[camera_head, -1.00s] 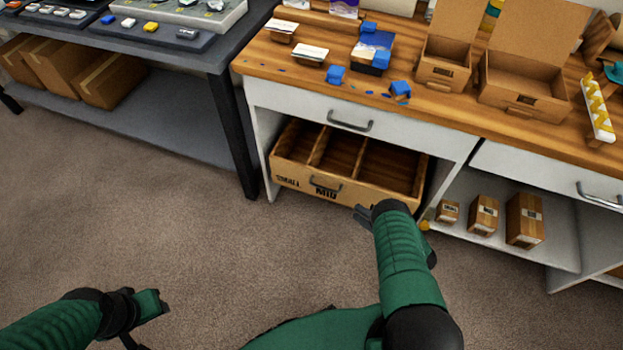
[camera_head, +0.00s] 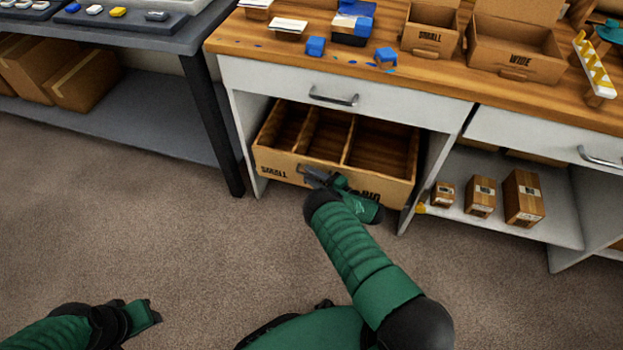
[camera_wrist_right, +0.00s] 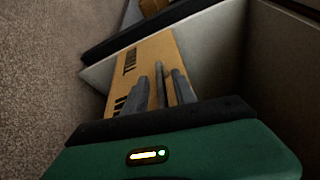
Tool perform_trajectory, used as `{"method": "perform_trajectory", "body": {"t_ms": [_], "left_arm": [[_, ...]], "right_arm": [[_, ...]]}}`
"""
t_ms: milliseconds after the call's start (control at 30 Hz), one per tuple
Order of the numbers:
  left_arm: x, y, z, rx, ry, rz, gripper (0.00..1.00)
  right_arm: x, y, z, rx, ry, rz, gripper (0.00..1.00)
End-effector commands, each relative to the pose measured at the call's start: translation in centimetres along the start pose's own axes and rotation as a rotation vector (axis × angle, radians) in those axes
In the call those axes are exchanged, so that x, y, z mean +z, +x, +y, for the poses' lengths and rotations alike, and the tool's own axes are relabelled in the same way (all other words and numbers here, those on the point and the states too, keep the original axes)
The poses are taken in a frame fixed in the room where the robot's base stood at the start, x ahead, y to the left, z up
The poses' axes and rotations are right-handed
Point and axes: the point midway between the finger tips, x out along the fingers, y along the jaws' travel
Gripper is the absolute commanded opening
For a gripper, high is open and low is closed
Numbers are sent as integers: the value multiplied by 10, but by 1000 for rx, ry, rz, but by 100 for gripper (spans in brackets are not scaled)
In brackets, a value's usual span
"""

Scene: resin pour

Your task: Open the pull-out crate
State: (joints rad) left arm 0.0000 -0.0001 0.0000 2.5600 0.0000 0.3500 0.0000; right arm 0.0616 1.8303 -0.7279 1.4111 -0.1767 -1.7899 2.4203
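The pull-out crate (camera_head: 268,161) is a light wooden box with dividers, in the open bay under the counter's left drawer. Its front stands a little forward of the bay and its open top shows empty sections. Its front, with dark lettering, also shows in the right wrist view (camera_wrist_right: 157,57). My right gripper (camera_head: 316,176) is at the crate's front, at its grey handle (camera_head: 303,170), which it partly hides. In the wrist view its fingers (camera_wrist_right: 160,88) look apart, with a grey bar between them; contact is unclear. My left gripper (camera_head: 152,312) is low at left, away from the crate.
The white drawer (camera_head: 270,83) with a grey handle is right above the crate. Small cartons (camera_head: 480,196) stand on the shelf to the right, past a white upright panel (camera_head: 432,175). A grey table (camera_head: 211,110) stands to the left. The carpet in front is clear.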

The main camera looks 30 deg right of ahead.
Motion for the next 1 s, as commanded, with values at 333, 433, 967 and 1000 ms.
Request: {"method": "perform_trajectory", "body": {"t_ms": [333, 433, 967, 1000], "left_arm": [[0, 0, 0, 0, 0, 0, 36], [0, 0, 0, 0, 0, 0, 36], [0, 0, 0, 0, 0, 0, 36], [0, 0, 0, 0, 0, 0, 36]], "right_arm": [[0, 0, 0, 1, -1, 0, 14], [0, 0, 0, 1, -1, 0, 1], [0, 0, 1, 4, 1, 0, 0], [0, 0, 2, 4, 1, 0, 0]]}}
